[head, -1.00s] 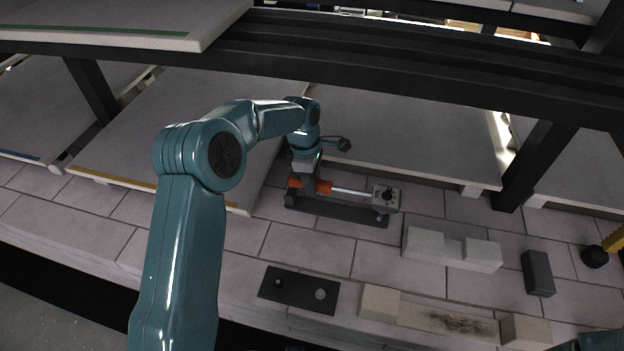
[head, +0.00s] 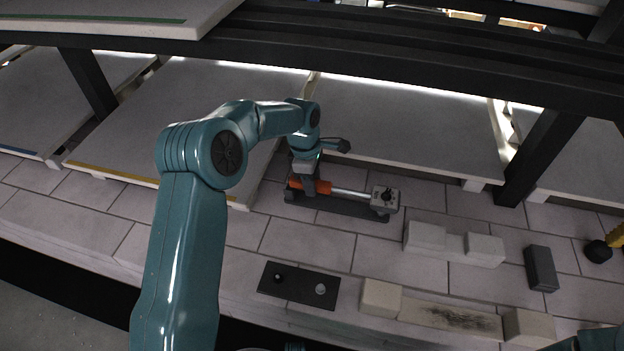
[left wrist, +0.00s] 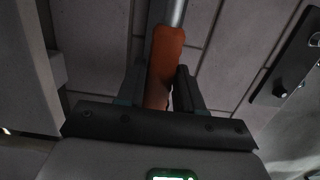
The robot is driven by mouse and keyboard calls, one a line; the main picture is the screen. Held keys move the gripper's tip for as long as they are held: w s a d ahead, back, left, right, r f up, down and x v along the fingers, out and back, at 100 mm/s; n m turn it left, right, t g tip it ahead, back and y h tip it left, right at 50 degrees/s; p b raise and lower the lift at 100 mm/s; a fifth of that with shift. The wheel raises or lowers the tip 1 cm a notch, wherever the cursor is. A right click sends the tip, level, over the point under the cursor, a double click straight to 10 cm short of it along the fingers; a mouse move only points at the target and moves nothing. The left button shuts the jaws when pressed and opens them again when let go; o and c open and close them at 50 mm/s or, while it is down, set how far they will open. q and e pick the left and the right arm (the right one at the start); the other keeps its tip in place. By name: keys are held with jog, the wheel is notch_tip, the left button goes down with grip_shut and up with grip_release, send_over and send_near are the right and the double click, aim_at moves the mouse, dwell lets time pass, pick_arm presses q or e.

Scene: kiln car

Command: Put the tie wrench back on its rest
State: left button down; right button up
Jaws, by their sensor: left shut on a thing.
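The tie wrench (head: 349,192) has an orange handle, a silver shaft and a blocky grey head. My left gripper (head: 309,188) is shut on the orange handle, which also shows between the fingers in the left wrist view (left wrist: 165,65). The wrench lies level along its rest (head: 340,207), a long dark base on the tiles with raised end supports. It is at or just over the supports; I cannot tell whether it touches. My right gripper is out of view.
A dark plate (head: 299,284) with two knobs lies in front, also in the left wrist view (left wrist: 291,62). Pale blocks (head: 425,236) and a dark grey block (head: 540,269) stand to the right. A dark beam (head: 400,82) crosses behind and above.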

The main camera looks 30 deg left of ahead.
pick_arm(q)
jog(key=shift+f+b, duration=0.3)
jog(key=shift+f, duration=0.35)
jog(key=c, duration=0.6)
grip_release()
jog(key=shift+r, duration=0.1)
jog(key=shift+c, duration=0.2)
jog(key=shift+r, duration=0.1)
jog(key=shift+r+p, duration=2.75)
jog(key=shift+r, duration=0.65)
jog(key=shift+f, duration=0.1)
